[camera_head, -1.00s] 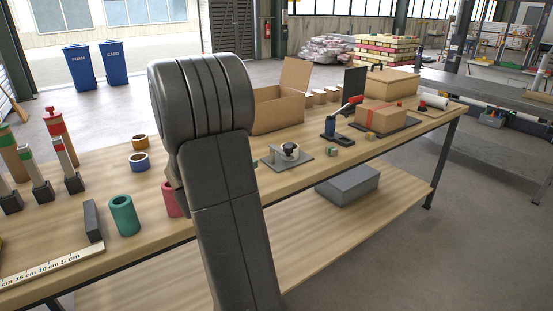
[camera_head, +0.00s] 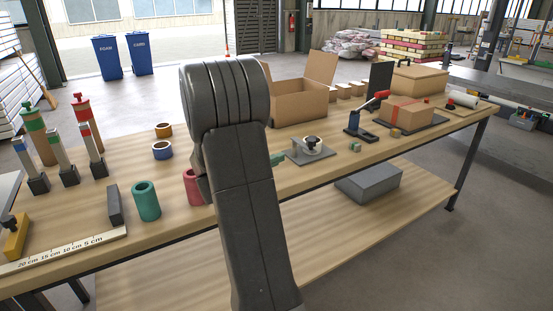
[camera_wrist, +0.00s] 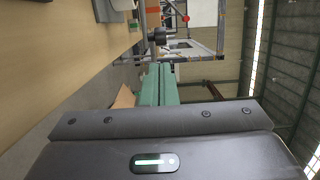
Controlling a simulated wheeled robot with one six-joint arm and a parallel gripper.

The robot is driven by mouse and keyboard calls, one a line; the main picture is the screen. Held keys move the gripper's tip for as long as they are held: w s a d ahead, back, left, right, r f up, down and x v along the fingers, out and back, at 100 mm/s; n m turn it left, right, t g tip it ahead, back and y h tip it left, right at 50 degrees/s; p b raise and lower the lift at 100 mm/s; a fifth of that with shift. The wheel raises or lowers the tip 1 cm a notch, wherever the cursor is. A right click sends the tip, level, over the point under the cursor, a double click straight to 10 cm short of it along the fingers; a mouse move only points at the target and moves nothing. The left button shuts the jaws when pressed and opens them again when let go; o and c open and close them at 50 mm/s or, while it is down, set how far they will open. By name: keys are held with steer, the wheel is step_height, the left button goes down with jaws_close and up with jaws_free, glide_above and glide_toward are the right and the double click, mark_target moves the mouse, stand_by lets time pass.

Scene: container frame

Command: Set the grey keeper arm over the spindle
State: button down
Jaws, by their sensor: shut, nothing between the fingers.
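A grey base plate (camera_head: 297,158) lies on the bench right of my arm in the head view. A pale round piece with a dark knob (camera_head: 311,142) on top stands on it; at this size I cannot separate the keeper arm from the spindle. My gripper's green fingertips (camera_head: 278,159) show just left of the plate, apart from it. The rest of my gripper is hidden behind my arm. In the wrist view, the green fingers (camera_wrist: 158,85) are together and empty. A dark knob-like piece (camera_wrist: 157,37) shows beyond their tips.
A blue clamp with a red handle (camera_head: 366,117) and a taped box (camera_head: 405,116) stand to the right. A small block (camera_head: 355,147) lies near the front edge. Green (camera_head: 146,201) and pink (camera_head: 193,187) rolls stand left. An open carton (camera_head: 298,101) is behind.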

mark_target(308, 145)
steer(key=p+x, duration=0.1)
steer(key=x, duration=0.9)
steer(key=shift+w+d, duration=0.25)
